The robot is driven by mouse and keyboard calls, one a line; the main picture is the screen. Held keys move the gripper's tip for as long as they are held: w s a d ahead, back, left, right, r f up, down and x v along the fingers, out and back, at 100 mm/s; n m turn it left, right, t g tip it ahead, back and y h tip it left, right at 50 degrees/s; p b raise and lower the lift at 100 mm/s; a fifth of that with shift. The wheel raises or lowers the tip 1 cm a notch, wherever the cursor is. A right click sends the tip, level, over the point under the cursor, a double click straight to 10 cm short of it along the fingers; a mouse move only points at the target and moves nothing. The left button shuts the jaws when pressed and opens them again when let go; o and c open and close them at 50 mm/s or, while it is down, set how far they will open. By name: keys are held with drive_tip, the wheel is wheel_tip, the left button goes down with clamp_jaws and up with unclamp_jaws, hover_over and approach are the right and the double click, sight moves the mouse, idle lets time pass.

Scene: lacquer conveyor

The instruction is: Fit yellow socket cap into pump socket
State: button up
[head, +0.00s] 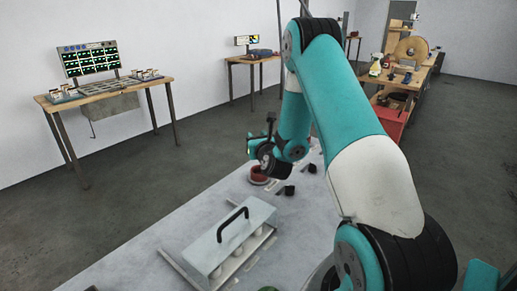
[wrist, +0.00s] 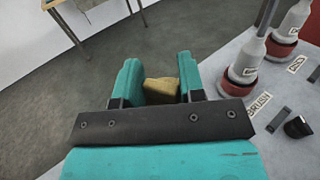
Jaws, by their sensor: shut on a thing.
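My gripper (wrist: 160,84) is shut on a small dull-yellow block-like piece, the yellow socket cap (wrist: 161,91), which sits between the two teal fingers in the wrist view. Its lower part is hidden behind the dark gripper bar. It is held out past the edge of the grey table, with floor behind it. In the head view my gripper (head: 267,153) is small and dark above the table's far end, and the cap cannot be made out there. I cannot tell which opening is the pump socket in either view.
Two grey bottle-like bodies with red bases, the nearer one (wrist: 243,68) by a "BRUSH" label (wrist: 259,105), stand right of my gripper. A black cap (wrist: 298,127) lies near them. A grey box with a black handle (head: 231,226) stands on the near table (head: 140,262).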

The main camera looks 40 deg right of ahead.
drive_tip(key=shift+s+d, duration=0.15)
drive_tip(key=shift+d, duration=0.2)
drive_tip(key=shift+a+f+b, duration=0.1)
drive_tip(key=shift+f+b, duration=0.1)
drive_tip(key=shift+b, duration=0.85)
drive_tip(key=shift+s+f+b, duration=0.1)
drive_tip(key=shift+f+b, duration=0.85)
drive_tip(key=shift+c, duration=0.8)
drive_tip(key=shift+f+b, duration=1.35)
drive_tip(key=shift+b, duration=0.05)
drive_tip(key=shift+b, duration=0.3)
drive_tip(key=shift+f+b, duration=2.05)
